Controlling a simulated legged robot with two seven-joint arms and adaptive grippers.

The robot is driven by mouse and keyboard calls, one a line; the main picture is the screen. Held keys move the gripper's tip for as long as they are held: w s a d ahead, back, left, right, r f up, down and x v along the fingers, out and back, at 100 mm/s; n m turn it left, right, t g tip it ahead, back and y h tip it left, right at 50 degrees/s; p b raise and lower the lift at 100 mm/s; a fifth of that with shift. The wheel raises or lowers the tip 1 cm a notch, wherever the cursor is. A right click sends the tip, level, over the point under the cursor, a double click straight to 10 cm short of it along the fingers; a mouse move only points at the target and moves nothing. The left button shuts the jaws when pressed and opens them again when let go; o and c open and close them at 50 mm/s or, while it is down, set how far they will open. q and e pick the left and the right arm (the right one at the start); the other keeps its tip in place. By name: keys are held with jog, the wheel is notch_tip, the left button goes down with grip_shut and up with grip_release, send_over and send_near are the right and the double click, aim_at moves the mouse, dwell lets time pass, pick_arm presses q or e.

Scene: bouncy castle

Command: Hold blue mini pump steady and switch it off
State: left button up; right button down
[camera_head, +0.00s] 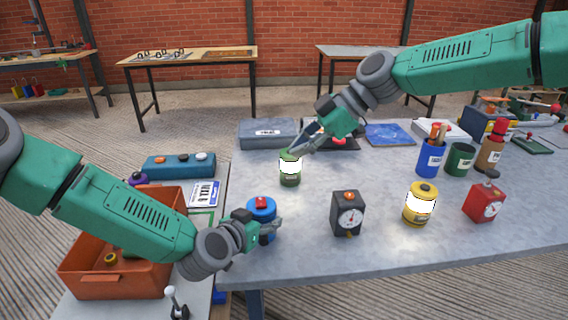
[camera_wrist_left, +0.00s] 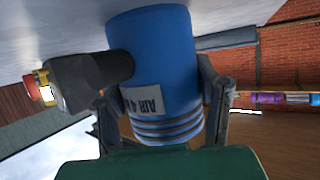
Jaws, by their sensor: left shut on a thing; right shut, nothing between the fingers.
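The blue mini pump (camera_head: 262,207) stands upright near the left front edge of the grey table, with a red switch (camera_head: 261,202) on top. My left gripper (camera_head: 262,231) is shut around its body. In the left wrist view the blue pump (camera_wrist_left: 165,45) sits between the left gripper's fingers (camera_wrist_left: 157,95), showing a white label and a dark side nozzle (camera_wrist_left: 85,80). The switch is hidden there, and its setting is too small to tell. My right gripper (camera_head: 294,146) is shut and empty, beyond the pump, its fingertips at the top of a green lantern (camera_head: 290,178); touching or not is unclear.
A black gauge box (camera_head: 347,212), lit yellow lantern (camera_head: 419,204) and red timer (camera_head: 484,203) stand to the right. An orange crate (camera_head: 110,285) lies left, below my left arm. The grey table (camera_head: 325,175) is bare between the green lantern and black box.

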pick_arm(q)
jog(key=shift+s+f, duration=0.1)
dwell(0.3)
jog(key=o, duration=1.6)
